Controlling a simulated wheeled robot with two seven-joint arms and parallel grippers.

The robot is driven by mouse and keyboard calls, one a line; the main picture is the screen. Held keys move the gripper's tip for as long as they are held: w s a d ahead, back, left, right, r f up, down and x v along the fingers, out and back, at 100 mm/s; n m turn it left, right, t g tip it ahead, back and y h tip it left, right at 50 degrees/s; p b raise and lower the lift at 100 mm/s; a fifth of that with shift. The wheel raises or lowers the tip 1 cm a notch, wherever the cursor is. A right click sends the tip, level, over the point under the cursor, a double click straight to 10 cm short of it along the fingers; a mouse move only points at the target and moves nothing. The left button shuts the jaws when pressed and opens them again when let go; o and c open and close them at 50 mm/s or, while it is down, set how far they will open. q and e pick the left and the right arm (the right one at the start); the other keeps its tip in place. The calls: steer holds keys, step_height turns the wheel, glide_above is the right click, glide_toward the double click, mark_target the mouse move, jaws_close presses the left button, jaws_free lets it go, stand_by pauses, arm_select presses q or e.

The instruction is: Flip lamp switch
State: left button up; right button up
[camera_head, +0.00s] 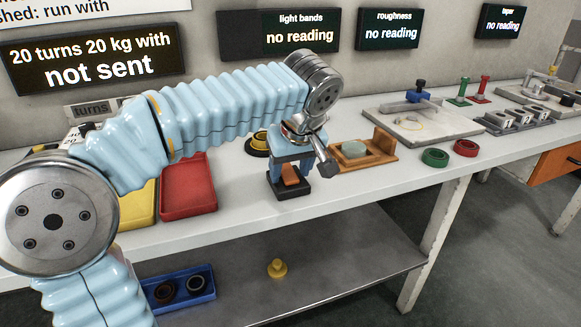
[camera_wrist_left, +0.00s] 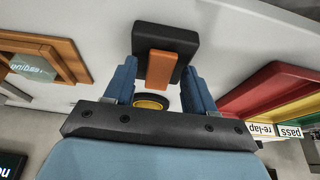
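A black block with an orange lever or paddle (camera_head: 291,181), which looks like the lamp switch, stands near the front edge of the white bench. In the left wrist view its black body (camera_wrist_left: 172,38) and orange part (camera_wrist_left: 161,70) show ahead of my fingers. My left gripper (camera_head: 290,170) points down over it, with its blue fingers apart. In the left wrist view the orange part lies between the lines of the two fingers, with gaps on both sides. I cannot tell whether a finger touches it. My right gripper is not in view.
Behind the gripper is a yellow and black round piece (camera_head: 257,144). Right of it is a wooden fixture (camera_head: 384,142) with a pale disc, then green (camera_head: 435,157) and red rings (camera_head: 466,148). Red (camera_head: 190,205) and yellow trays lie left. The bench front is clear between.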

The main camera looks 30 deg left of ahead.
arm_select(q)
steer(key=c, duration=0.9)
steer(key=shift+w+a+r+g+h+p, duration=0.1)
steer(key=shift+r+g+h+p, duration=0.25)
steer(key=shift+p, duration=0.4)
steer(key=shift+c, duration=0.2)
steer(key=shift+w+a+f+g+h, duration=0.15)
steer(key=shift+g+h, duration=0.2)
steer(key=shift+w+a+g+h, duration=0.1)
steer(key=shift+g+h, duration=0.2)
steer(key=shift+h, duration=0.1)
steer(key=shift+g+h, duration=0.3)
steer(key=shift+h, duration=0.1)
steer(key=o, duration=1.1)
steer(key=shift+c, duration=0.2)
